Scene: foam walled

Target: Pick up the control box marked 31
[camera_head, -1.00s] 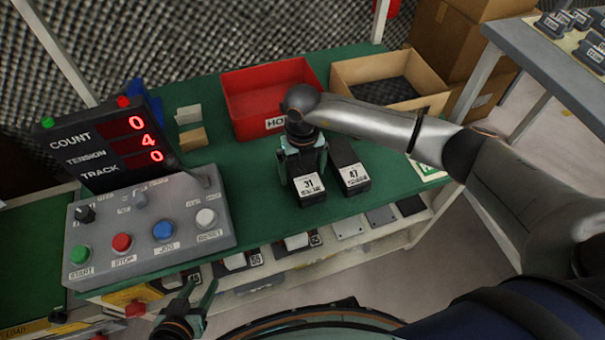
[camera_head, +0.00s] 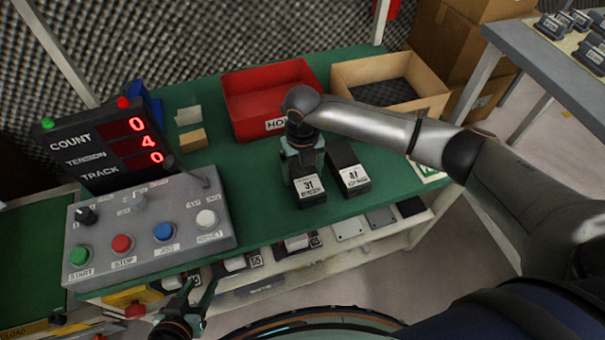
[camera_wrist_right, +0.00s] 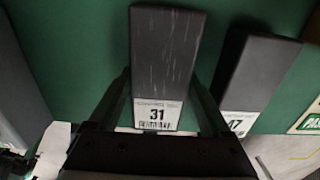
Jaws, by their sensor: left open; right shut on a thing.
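The control box marked 31 (camera_head: 309,190) is a dark box with a white label on the green table, near its front edge. In the right wrist view the box (camera_wrist_right: 162,55) lies between the two fingers, its label toward the gripper. My right gripper (camera_head: 303,165) comes down over it and is shut on it, one finger on each side. I cannot tell whether the box is clear of the table. My left gripper (camera_head: 200,300) is open and empty at the lower left, in front of the table.
A similar box marked 47 (camera_head: 352,180) stands close on the right. A red bin (camera_head: 245,122) and a cardboard box (camera_head: 425,98) stand behind. A control panel (camera_head: 150,222) with a counter display is on the left. More boxes lie on the shelf (camera_head: 270,285) below.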

